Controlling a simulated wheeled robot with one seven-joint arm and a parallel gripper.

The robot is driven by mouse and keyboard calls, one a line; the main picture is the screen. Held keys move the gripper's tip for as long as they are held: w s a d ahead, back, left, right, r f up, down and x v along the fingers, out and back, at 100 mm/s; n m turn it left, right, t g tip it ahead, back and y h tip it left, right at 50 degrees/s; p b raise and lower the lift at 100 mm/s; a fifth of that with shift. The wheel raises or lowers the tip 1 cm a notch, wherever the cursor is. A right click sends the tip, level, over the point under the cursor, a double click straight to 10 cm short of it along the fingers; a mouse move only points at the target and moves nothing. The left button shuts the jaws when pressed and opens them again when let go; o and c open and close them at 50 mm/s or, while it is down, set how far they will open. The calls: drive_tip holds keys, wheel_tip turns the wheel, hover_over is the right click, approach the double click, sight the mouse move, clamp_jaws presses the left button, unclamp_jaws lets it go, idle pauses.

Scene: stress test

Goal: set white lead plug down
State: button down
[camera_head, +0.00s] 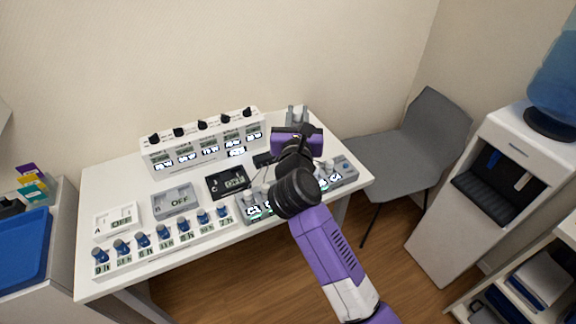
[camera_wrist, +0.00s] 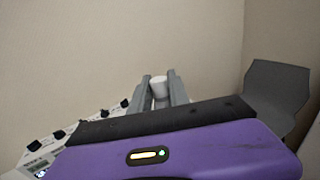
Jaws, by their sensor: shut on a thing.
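The white lead plug (camera_wrist: 159,87) is between the two grey fingers of my gripper (camera_wrist: 161,92) in the wrist view. My gripper is shut on it. In the head view my gripper (camera_head: 297,114) shows over the back right part of the white table (camera_head: 125,188), and the white plug is a small pale spot between the fingers. The plug's lower end is hidden, and I cannot tell how high it is above the table. My purple and black arm covers part of the right side of the table.
A white panel with black knobs and lit displays (camera_head: 205,142) stands along the table's back. A row of blue knobs (camera_head: 163,232) lines the front. Black box C (camera_head: 228,182) and a lit device (camera_head: 338,172) are near my arm. A grey chair (camera_head: 420,125) stands right.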

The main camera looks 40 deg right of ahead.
drive_tip(key=a+f+n+t+y+b, duration=0.1)
drive_tip(key=f+b, duration=0.1)
drive_tip(key=f, duration=0.4)
drive_tip(key=w+a+f+n+t+y+b, duration=0.1)
drive_tip(key=f+y+b, duration=0.1)
drive_tip(key=f, duration=0.3)
drive_tip(key=a+f+n+t+y+b, duration=0.1)
drive_tip(key=a+f+b, duration=0.1)
drive_tip(key=f, duration=0.4)
drive_tip(key=shift+w+f+n+y+b, duration=0.3)
drive_tip(key=shift+f+b, duration=0.05)
drive_tip(key=shift+b, duration=0.4)
drive_tip(key=shift+f+b, duration=1.7)
drive_tip(key=shift+f, duration=0.9)
drive_tip(key=shift+f, duration=0.1)
drive_tip(key=c, duration=1.7)
unclamp_jaws()
drive_tip(key=shift+f, duration=0.1)
drive_tip(key=o, duration=0.4)
drive_tip(key=shift+o, duration=0.2)
